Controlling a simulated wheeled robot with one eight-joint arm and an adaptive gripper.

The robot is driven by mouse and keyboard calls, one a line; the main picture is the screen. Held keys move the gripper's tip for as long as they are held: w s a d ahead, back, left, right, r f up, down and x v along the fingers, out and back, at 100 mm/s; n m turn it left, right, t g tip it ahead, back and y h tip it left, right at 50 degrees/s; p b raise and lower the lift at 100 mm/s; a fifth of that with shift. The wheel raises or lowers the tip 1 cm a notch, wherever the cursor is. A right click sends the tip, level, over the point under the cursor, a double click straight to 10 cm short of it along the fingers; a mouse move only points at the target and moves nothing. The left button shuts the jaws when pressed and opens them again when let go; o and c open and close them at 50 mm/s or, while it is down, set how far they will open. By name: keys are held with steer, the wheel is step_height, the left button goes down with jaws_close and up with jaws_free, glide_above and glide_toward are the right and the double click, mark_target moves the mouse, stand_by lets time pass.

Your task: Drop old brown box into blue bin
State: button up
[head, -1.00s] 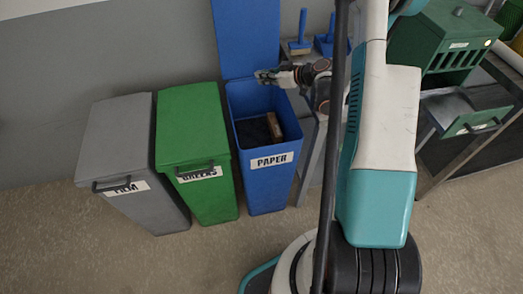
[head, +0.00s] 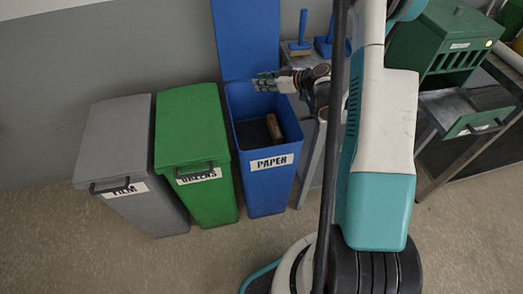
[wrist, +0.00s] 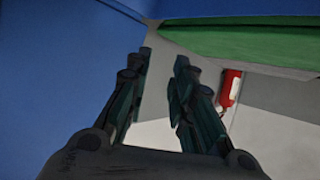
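The blue bin (head: 267,186), labelled PAPER, stands with its lid (head: 246,38) raised at the back. A brown box (head: 273,127) lies inside it, tilted against the right inner side; its lower part is hard to make out. My gripper (head: 258,83) is above the back of the bin's opening, higher than the box and apart from it. In the wrist view my gripper (wrist: 162,75) shows its two fingers apart with nothing between them.
A green bin (head: 195,130) and a grey bin (head: 120,140), both lidded shut, stand left of the blue bin. A bench with blue-handled brushes (head: 301,42) is behind on the right. A green cabinet (head: 440,45) stands far right. A red extinguisher-like object (wrist: 229,88) shows in the wrist view.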

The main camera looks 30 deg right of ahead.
step_height(320, 180, up, 10)
stand_by(0.5)
steer(key=shift+f, duration=0.1)
